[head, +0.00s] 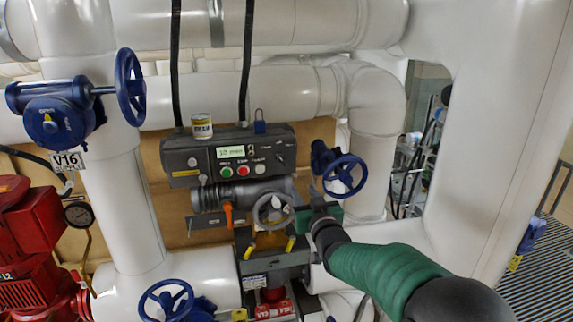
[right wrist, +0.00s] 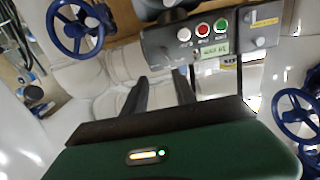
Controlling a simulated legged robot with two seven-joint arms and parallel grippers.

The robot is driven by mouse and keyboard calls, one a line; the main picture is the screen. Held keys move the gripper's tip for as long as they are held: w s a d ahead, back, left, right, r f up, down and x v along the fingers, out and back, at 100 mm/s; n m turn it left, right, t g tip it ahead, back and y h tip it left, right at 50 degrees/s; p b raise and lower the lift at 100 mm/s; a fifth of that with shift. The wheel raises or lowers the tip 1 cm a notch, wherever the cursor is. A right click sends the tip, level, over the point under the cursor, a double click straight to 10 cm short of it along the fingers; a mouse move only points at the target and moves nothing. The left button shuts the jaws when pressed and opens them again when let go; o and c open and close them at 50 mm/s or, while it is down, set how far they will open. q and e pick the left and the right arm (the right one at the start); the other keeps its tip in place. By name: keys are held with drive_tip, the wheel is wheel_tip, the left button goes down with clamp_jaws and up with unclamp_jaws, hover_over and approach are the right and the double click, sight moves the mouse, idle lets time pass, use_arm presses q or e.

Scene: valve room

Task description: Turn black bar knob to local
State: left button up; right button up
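The dark grey control box (head: 222,170) has a small display, green, red and white buttons, and a small black bar knob (head: 280,160) near its right end. The knob's exact setting and labels are too small to read. My right gripper (head: 314,192) is below and right of the knob, apart from the box, close to a grey handwheel (head: 273,211). In the right wrist view my right gripper (right wrist: 160,76) has its two dark fingers apart with nothing between them. The control box (right wrist: 205,45) appears upside down beyond the fingers there. My left gripper is not in view.
A blue handwheel (head: 344,175) stands just right of my right gripper. White pipes surround the area.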

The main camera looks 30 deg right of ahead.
drive_tip(key=b+v, duration=0.3)
drive_tip(key=v, duration=1.2)
drive_tip(key=shift+s+a+f+b, duration=0.2)
drive_tip(key=shift+s+a+b, duration=0.05)
drive_tip(key=shift+a+b, duration=0.15)
